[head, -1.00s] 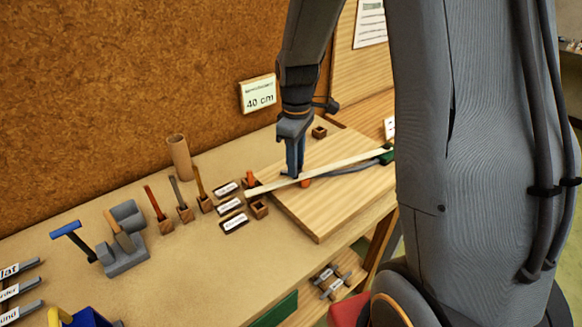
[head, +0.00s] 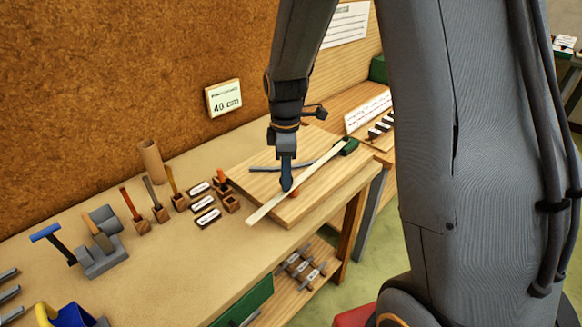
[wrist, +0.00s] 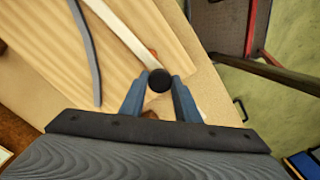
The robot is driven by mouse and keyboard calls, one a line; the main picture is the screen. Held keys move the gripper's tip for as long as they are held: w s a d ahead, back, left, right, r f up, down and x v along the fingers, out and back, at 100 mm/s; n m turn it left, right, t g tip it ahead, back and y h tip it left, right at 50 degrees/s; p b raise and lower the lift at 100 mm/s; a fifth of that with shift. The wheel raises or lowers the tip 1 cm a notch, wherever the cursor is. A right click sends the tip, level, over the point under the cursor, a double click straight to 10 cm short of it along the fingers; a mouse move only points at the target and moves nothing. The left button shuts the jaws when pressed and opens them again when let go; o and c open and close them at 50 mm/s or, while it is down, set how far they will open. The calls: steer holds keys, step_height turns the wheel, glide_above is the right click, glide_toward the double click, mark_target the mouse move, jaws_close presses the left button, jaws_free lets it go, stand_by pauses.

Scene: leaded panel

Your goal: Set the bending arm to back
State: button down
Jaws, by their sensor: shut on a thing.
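My gripper (head: 287,186) is low over the wooden board (head: 262,184). In the wrist view its blue fingers (wrist: 160,92) are shut on a round dark knob (wrist: 159,80). A long pale bar, which looks like the bending arm (head: 312,169), slants across the board from the front left edge to a green block (head: 346,147) at the back right. In the wrist view the bar (wrist: 118,25) runs to the knob; the join is hidden. A grey strip (head: 296,168) lies on the board behind the bar. An orange piece (head: 296,193) sits beside the fingers.
Left of the board are small labelled blocks (head: 207,217), upright tools in wooden holders (head: 160,213) and a cardboard tube (head: 151,160). A "40 cm" sign (head: 223,98) is on the cork wall. A rack (head: 301,267) stands on the shelf below.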

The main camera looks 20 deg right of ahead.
steer(key=shift+s+d, duration=0.15)
steer(key=c, duration=1.3)
jaws_free()
steer(key=shift+s, duration=0.1)
steer(key=shift+c, duration=0.2)
steer(key=shift+r, duration=0.1)
steer(key=shift+r, duration=0.55)
step_height(320, 180, up, 7)
steer(key=shift+f+b, duration=0.2)
steer(key=shift+b, duration=0.85)
